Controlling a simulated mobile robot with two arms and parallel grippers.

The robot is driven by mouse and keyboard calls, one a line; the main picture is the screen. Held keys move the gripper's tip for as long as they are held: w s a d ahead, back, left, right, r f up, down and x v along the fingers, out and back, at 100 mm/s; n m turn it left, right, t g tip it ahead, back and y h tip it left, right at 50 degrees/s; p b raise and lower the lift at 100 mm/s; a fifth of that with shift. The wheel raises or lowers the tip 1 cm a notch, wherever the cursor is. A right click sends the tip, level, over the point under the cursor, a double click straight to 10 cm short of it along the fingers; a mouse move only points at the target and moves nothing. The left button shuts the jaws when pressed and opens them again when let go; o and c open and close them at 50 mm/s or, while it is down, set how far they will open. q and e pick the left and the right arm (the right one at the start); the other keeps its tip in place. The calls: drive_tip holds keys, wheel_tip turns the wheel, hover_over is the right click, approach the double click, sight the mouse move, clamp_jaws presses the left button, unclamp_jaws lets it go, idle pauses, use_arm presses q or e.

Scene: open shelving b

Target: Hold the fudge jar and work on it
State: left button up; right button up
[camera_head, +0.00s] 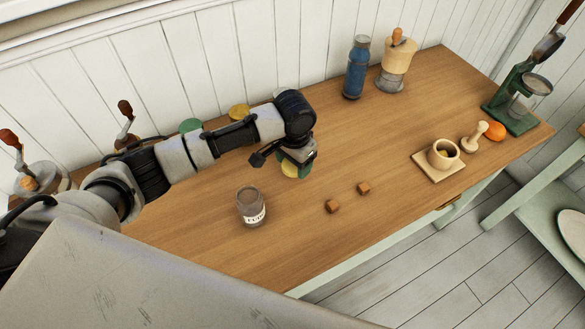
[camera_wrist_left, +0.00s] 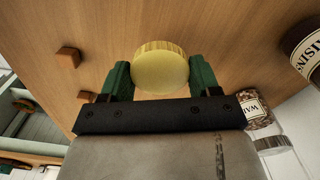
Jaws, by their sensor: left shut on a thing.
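My left gripper (camera_head: 296,157) is shut on a round yellow lid (camera_wrist_left: 161,70). In the left wrist view its two green fingers close on either side of the lid, which has a ridged edge. In the head view a small part of the yellow lid (camera_head: 290,170) shows under the gripper, over the table. No jar body shows beneath it, so I cannot tell whether a fudge jar is attached. Two small brown cubes (camera_head: 363,188) (camera_head: 332,206) lie loose on the table to the right. My right gripper is not in view.
A walnut jar (camera_wrist_left: 257,106) stands near the wall. A mortar on a board (camera_head: 442,154) is at right. The central wooden table is largely clear.

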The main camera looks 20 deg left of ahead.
sight(292, 171)
use_arm(q)
drive_tip(key=shift+w+a+f, duration=0.1)
drive_tip(key=shift+a+f, duration=0.1)
drive_tip(key=shift+f, duration=2)
drive_tip(key=shift+f, duration=0.1)
drive_tip(key=o, duration=1)
wheel_tip(292, 171, up, 12)
drive_tip(key=shift+r, duration=0.15)
